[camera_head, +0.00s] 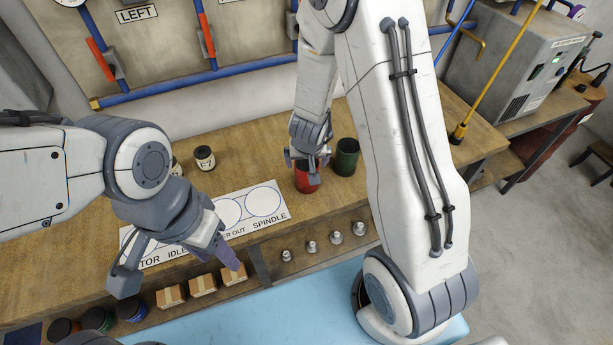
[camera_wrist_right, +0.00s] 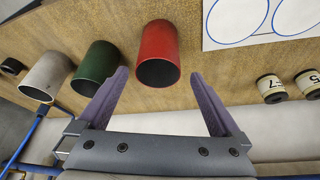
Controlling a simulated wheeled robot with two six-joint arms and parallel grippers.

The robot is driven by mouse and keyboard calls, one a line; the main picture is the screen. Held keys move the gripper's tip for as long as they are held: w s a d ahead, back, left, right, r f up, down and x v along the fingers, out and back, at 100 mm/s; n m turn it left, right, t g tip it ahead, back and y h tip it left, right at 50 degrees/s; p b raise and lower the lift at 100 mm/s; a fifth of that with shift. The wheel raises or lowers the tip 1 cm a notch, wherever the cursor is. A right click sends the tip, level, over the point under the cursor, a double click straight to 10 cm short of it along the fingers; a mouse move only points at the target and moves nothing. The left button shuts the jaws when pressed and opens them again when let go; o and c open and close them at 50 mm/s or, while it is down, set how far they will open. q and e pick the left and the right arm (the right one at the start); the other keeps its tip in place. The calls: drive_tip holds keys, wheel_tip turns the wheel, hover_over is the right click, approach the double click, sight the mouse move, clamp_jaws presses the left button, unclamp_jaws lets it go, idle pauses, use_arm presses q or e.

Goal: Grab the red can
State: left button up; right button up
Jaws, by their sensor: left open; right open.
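The red can (camera_head: 306,182) stands upright on the wooden bench, left of a green can (camera_head: 346,158). My right gripper (camera_head: 312,156) is open just at the red can's top and hides part of its rim. In the right wrist view the red can (camera_wrist_right: 158,50) lies between the lines of the two open fingertips (camera_wrist_right: 158,74), with its open end facing me. I cannot tell whether the fingers touch it. My left gripper (camera_head: 178,264) is open and empty over the bench's front part, above small boxes.
The green can (camera_wrist_right: 96,66) stands close beside one right finger, with a grey can (camera_wrist_right: 46,76) beyond. A white sheet with circles (camera_head: 262,201) lies left of the red can. Small metal parts (camera_head: 311,247) sit in front. Blue pipes (camera_head: 180,82) run behind.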

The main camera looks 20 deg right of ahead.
sight(307, 169)
drive_tip(key=b+x, duration=0.3)
drive_tip(key=x, duration=0.5)
drive_tip(key=shift+d+f, duration=0.1)
use_arm(q)
wheel_tip(307, 169, down, 4)
drive_tip(key=shift+r, duration=0.15)
use_arm(e)
drive_tip(key=shift+w, duration=0.1)
drive_tip(key=c, duration=1.2)
use_arm(q)
drive_tip(key=shift+r, duration=0.1)
